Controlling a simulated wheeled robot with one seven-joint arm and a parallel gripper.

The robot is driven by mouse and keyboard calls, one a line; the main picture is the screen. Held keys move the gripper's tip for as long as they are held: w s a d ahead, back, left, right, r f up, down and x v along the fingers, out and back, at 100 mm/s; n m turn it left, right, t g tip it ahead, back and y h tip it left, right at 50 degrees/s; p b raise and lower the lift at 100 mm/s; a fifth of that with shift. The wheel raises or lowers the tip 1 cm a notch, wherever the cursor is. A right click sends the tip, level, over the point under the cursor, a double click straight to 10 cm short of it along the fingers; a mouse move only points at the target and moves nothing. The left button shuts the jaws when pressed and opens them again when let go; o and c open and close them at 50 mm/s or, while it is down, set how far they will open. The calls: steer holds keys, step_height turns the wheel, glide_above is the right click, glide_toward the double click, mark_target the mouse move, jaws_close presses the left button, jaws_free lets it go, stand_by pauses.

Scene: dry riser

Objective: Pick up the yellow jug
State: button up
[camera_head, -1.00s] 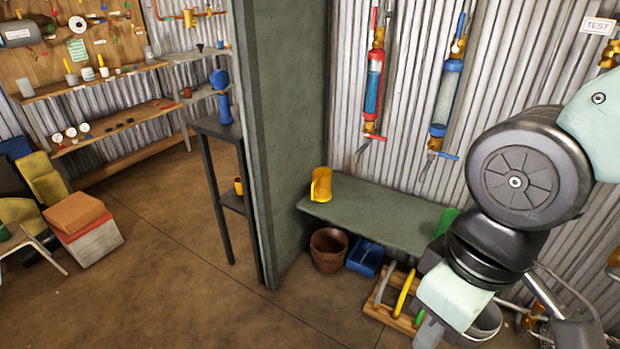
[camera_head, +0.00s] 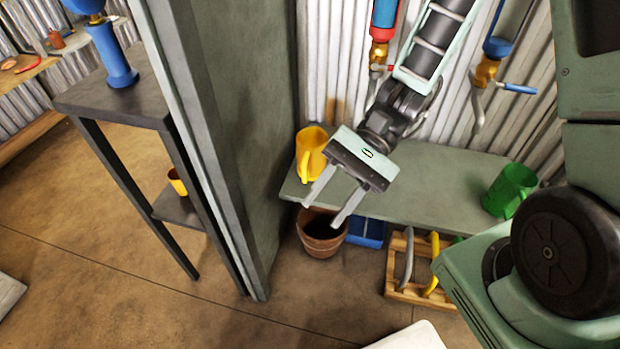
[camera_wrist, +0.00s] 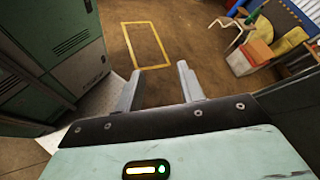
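The yellow jug (camera_head: 309,150) stands upright at the left end of the green-grey bench, close to the panel wall, with its handle toward the camera. My gripper (camera_head: 334,211) is in front of the bench, to the right of the jug and nearer the camera. Its two fingers are spread apart with nothing between them. In the wrist view my gripper (camera_wrist: 162,88) also shows open and empty, facing out over the floor, and the jug is not in that view.
Below are a terracotta pot (camera_head: 322,240), a blue bin (camera_head: 367,233) and a wooden rack (camera_head: 408,288). The thick panel (camera_head: 240,120) borders the bench's left. Pipes with valves (camera_head: 488,68) hang behind.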

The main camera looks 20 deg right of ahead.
steer(key=w+d+f+m+t+y+b, duration=0.3)
steer(key=w+f+m+t+y+b, duration=0.25)
steer(key=w+f+m, duration=0.35)
steer(key=m+t+h+b, duration=0.5)
steer(key=m+t+b, duration=0.2)
steer(key=m+t, duration=0.55)
glide_toward(310, 160)
steer(key=shift+n+t, duration=0.5)
steer(key=shift+n, duration=0.05)
steer(key=s, duration=0.2)
steer(key=s+f, duration=0.1)
steer(key=s, duration=0.1)
steer(key=s+f, duration=0.1)
steer(key=s, duration=0.2)
steer(key=shift+s+f, duration=0.15)
steer(key=shift+f, duration=0.1)
steer(key=b+x, duration=0.2)
steer(key=x, duration=0.8)
steer(key=shift+w+a, duration=0.15)
steer(key=shift+w, duration=0.05)
steer(key=shift+r+b+x, duration=0.2)
steer(key=shift+b+x, duration=0.45)
steer(key=shift+x, duration=0.95)
steer(key=shift+r+b+x, duration=0.25)
steer(key=shift+b+x, duration=0.4)
steer(key=shift+x, duration=0.9)
jaws_close()
